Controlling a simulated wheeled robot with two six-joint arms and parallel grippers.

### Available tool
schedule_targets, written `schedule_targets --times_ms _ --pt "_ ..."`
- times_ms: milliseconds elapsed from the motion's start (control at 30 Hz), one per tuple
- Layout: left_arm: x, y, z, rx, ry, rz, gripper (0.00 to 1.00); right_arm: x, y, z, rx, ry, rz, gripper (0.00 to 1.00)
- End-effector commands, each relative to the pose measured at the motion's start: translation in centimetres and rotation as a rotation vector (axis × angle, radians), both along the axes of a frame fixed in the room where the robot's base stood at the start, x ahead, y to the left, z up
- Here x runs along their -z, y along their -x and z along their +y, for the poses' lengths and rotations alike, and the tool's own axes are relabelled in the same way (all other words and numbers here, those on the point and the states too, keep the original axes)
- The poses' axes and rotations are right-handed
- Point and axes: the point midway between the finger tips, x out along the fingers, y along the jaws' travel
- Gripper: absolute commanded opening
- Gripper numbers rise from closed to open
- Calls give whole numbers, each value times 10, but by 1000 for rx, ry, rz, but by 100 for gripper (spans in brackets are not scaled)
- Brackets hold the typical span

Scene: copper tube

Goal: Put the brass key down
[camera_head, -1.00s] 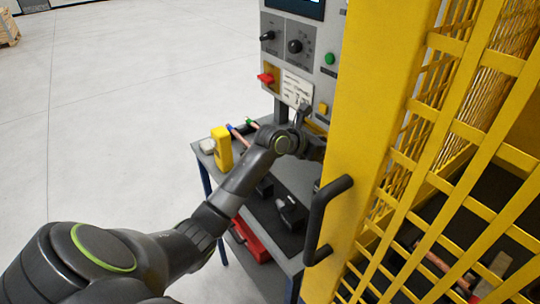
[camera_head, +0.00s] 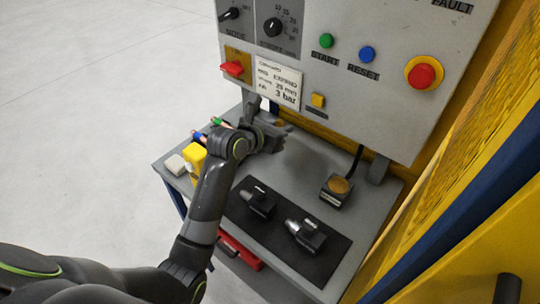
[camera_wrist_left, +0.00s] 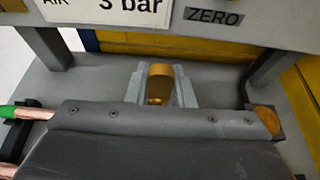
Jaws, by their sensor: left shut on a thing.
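My left gripper (camera_head: 286,130) is above the grey bench top (camera_head: 305,162), just below the control panel's front. In the left wrist view its two grey fingers (camera_wrist_left: 161,88) are shut on a brass piece, the brass key (camera_wrist_left: 160,82). Only a rounded end of the key shows between the fingers; the rest is hidden, and I cannot make it out in the head view. I cannot tell how far the key is above the bench. My right gripper is not in view.
A black block with a round brass-coloured top (camera_head: 340,186) stands at the bench's right. A dark mat (camera_head: 273,245) holds two black-and-silver fittings. Copper tubes with coloured ends (camera_head: 216,122), a yellow item (camera_head: 194,158) and a pale block (camera_head: 175,165) are at the left. The control panel (camera_head: 340,85) overhangs the back.

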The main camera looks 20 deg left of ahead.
Motion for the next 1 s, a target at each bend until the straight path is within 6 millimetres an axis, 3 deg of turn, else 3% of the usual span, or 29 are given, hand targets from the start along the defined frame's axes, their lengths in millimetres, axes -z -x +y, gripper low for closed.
schedule_targets --times_ms 100,500,933,967,1000 --pt "23 0 0 0 1 4 0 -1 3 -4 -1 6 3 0" --pt "71 0 0 1 1 1 0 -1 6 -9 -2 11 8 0" --pt "79 0 0 0 0 -1 0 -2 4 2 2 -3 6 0" --pt "79 0 0 0 -1 0 24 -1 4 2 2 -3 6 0" --pt "79 0 0 0 -1 0 29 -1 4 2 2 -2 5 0"
